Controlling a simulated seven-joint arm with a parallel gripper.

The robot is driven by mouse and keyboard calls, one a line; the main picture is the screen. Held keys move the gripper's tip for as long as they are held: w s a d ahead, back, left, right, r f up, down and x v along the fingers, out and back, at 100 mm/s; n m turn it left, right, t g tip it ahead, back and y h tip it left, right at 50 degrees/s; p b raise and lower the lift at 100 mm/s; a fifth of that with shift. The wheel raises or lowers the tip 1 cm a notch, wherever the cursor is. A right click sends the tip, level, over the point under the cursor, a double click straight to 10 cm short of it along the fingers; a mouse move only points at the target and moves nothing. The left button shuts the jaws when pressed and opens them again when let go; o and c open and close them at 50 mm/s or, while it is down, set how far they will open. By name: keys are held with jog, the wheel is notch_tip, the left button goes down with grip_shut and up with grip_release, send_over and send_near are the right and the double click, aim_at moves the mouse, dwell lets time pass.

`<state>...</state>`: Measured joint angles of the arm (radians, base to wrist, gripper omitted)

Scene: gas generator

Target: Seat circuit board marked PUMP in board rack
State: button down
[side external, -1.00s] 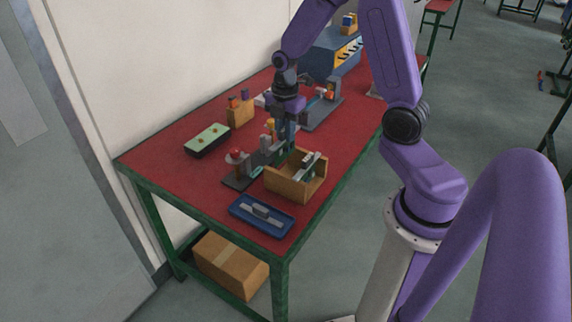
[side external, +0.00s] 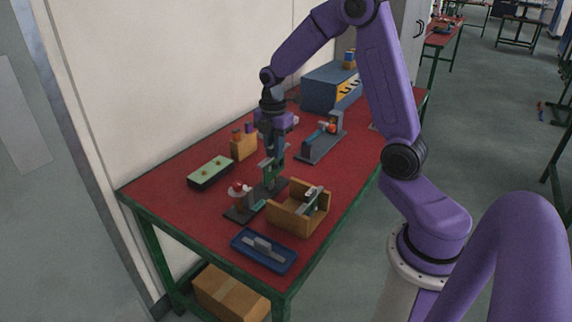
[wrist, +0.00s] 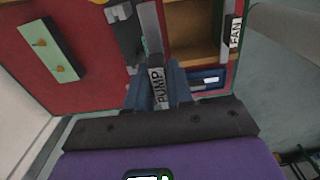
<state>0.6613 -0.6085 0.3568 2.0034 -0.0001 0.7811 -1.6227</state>
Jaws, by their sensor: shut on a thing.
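My gripper (side external: 273,152) is shut on the circuit board marked PUMP (wrist: 157,85), whose label shows between the fingers in the wrist view. In the side view the green board (side external: 272,169) hangs below the fingers, above or at the far end of a dark base with grey parts (side external: 242,212). I cannot tell whether its lower edge touches anything. An open wooden box (side external: 285,218) stands in front and to the right, with a board marked FAN (wrist: 236,31) in it. Which of these two holders is the board rack is not clear.
A blue tray (side external: 240,237) with a grey part lies at the front. A black and pale green block (side external: 209,171) and a wooden holder (side external: 243,148) stand to the left. A grey fixture (side external: 320,142) and a blue cabinet (side external: 325,90) are farther back. Bare red table lies between them.

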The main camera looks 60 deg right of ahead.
jog(key=w+r, duration=0.3)
jog(key=w, duration=0.3)
jog(key=shift+w+r, duration=0.25)
jog(key=shift+r, duration=0.05)
jog(key=shift+f, duration=2.9)
notch_tip(320, 180, down, 8)
dwell(2.0)
jog(key=c, duration=0.9)
grip_release()
jog(key=shift+r, duration=0.1)
notch_tip(320, 180, up, 17)
jog(key=shift+r, duration=0.1)
